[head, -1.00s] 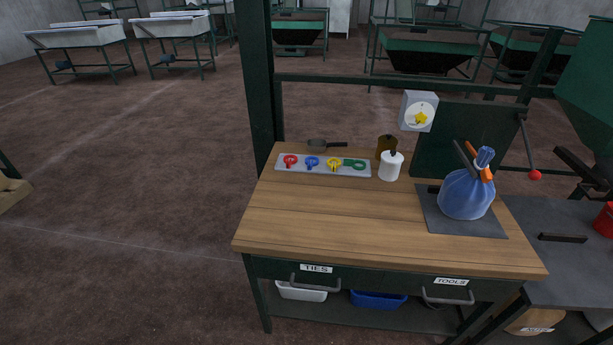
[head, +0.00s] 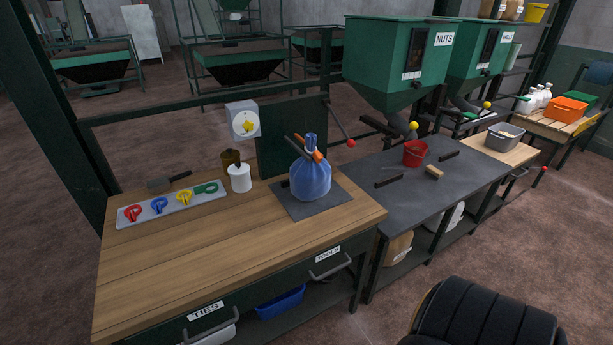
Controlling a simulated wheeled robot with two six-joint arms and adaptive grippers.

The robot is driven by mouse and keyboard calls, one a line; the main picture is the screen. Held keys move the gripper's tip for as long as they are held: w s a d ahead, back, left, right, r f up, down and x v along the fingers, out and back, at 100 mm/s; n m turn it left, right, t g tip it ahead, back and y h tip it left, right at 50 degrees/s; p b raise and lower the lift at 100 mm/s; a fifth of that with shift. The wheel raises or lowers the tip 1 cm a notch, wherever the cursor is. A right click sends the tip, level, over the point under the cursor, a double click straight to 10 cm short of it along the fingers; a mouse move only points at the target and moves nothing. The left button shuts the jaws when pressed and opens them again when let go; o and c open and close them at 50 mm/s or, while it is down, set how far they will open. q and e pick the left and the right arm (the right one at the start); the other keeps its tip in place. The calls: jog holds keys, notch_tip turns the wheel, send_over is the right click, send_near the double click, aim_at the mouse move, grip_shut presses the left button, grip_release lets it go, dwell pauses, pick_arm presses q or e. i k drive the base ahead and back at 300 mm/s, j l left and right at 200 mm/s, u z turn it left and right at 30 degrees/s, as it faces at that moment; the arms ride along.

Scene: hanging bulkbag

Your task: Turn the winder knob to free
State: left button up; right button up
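The winder knob (head: 246,127) is a yellow star-shaped knob on a round white dial. The dial is on the front of a grey box (head: 241,108) mounted above the back edge of the wooden workbench (head: 200,265). The dial's markings are too small to read. A blue tied bag (head: 311,181) with an orange clip at its neck stands on a dark mat to the right of the knob. Neither of my grippers is in view.
A tray (head: 160,215) with red, blue, yellow and green pieces lies on the bench. A white bottle (head: 240,179) stands below the knob. A lever with a red ball (head: 351,143) sticks out at right. A black ribbed shape (head: 485,315) fills the bottom right. The bench's front is clear.

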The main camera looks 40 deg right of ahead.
aim_at(248, 125)
jog(key=z, duration=1.25)
